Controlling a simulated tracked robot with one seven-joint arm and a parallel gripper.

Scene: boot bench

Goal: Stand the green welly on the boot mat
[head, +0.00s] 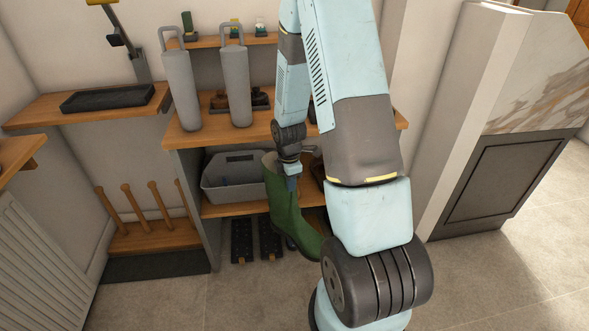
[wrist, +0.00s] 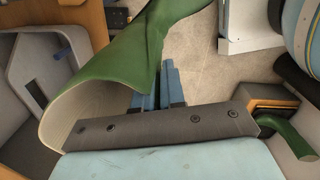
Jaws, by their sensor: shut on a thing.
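The green welly (head: 284,212) hangs from my gripper (head: 291,178) in front of the shelf unit. Its shaft is slightly tilted and its toe points to the lower right, partly behind my arm. In the wrist view the welly (wrist: 120,62) shows its pale lining and open top at the lower left. My gripper's blue fingers (wrist: 160,88) are shut on the shaft near the rim. A dark flat mat (head: 155,266), which looks like the boot mat, lies on the floor at the left below wooden pegs. Its visible part is bare.
A grey caddy (head: 232,178) stands on the lower shelf behind the welly. Two grey cylinders (head: 181,90) stand on the upper shelf. A rack with wooden pegs (head: 140,238) stands above the mat. A black tray (head: 108,98) lies on the left shelf. The front floor (head: 220,300) is clear.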

